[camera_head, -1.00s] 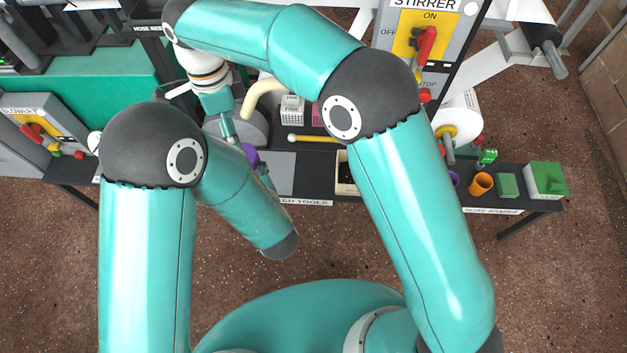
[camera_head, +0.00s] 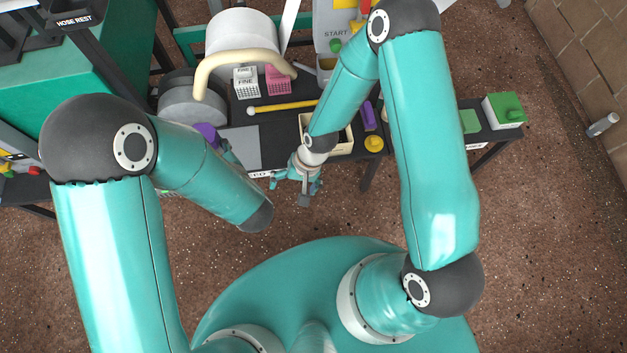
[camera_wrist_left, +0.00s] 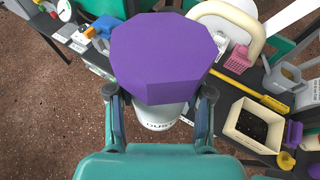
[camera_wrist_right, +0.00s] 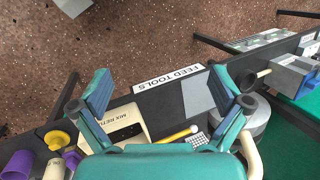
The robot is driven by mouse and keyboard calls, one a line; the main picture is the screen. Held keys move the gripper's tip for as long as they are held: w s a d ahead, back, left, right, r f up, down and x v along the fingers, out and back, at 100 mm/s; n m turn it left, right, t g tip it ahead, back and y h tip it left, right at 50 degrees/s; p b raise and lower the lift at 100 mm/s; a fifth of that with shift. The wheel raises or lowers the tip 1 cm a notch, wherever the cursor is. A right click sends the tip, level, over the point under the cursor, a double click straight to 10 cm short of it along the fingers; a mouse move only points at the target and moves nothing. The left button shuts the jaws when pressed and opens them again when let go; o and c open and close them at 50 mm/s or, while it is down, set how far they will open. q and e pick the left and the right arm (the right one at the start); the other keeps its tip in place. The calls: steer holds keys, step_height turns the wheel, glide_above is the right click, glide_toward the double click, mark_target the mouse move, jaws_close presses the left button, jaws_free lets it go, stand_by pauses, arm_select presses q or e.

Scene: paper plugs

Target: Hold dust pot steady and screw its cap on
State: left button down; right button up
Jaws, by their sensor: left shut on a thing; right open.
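My left gripper (camera_wrist_left: 160,112) is shut on the dust pot (camera_wrist_left: 158,122), a white pot with a partly visible dark label, held above the floor at the bench's front edge. A broad purple faceted cap (camera_wrist_left: 165,55) sits over the pot's top and hides its mouth and thread; I cannot tell how tightly it is seated. In the head view the cap (camera_head: 207,133) shows as a small purple patch behind my left forearm, and the pot is hidden. My right gripper (camera_head: 298,186) is open and empty, right of the pot and apart from it; its spread fingers show in the right wrist view (camera_wrist_right: 158,92).
A cream hose (camera_head: 240,56) arches behind. Open floor lies in front of the bench.

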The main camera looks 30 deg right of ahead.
steer(key=s+d+n, duration=0.2)
steer(key=s+n, duration=0.1)
steer(key=s, duration=0.5)
steer(key=shift+t, duration=0.3)
steer(key=shift+f, duration=0.1)
arm_select(q)
steer(key=s+a+r+n+g+y, duration=0.2)
steer(key=a+n+g+y, duration=0.3)
steer(key=a, duration=1)
steer(key=n+y, duration=0.2)
steer(key=n, duration=0.1)
steer(key=shift+a+y, duration=0.2)
steer(key=shift+y, duration=0.2)
